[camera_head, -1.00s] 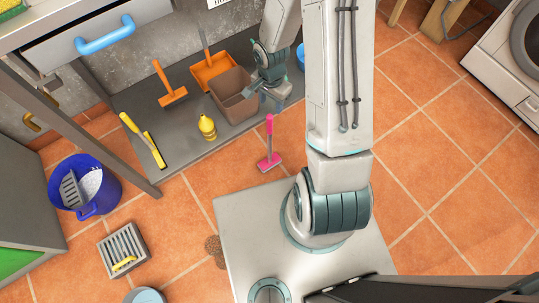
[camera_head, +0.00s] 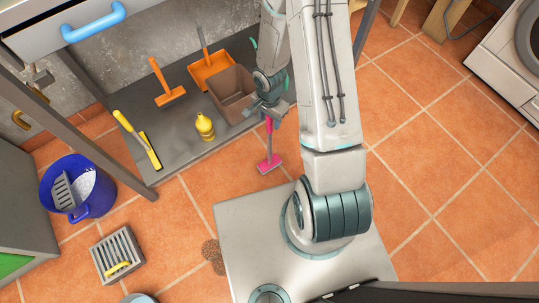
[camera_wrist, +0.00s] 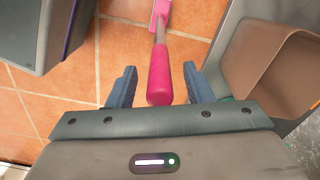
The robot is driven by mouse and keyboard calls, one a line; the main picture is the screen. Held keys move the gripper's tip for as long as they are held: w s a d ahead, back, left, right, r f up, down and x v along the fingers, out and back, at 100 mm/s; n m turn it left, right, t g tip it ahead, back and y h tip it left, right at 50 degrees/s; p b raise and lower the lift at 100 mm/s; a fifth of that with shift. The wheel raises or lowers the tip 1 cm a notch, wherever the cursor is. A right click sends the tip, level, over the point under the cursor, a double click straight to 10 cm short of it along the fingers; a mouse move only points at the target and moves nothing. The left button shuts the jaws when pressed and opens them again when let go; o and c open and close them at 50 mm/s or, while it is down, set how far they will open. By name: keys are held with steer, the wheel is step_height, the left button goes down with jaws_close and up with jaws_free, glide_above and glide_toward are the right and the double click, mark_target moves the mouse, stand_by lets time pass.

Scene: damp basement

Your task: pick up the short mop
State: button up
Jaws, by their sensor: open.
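The pink short mop (camera_head: 269,163) stands on the tiled floor at the front edge of the grey shelf board, its handle pointing up. In the wrist view its pink handle (camera_wrist: 160,75) reaches between the two blue fingers of my gripper (camera_wrist: 158,88). The fingers are open, with a gap on both sides of the handle. In the head view my gripper (camera_head: 266,109) is at the top of the handle and hides its end.
Beside my gripper a brown bin (camera_head: 232,92) stands on the shelf board, with an orange dustpan (camera_head: 212,70), orange brush (camera_head: 170,97), yellow bottle (camera_head: 205,127) and yellow brush (camera_head: 149,150). A blue bucket (camera_head: 103,203) is at left.

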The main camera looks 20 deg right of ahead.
steer(key=shift+c, duration=0.4)
jaws_close()
steer(key=shift+r, duration=0.15)
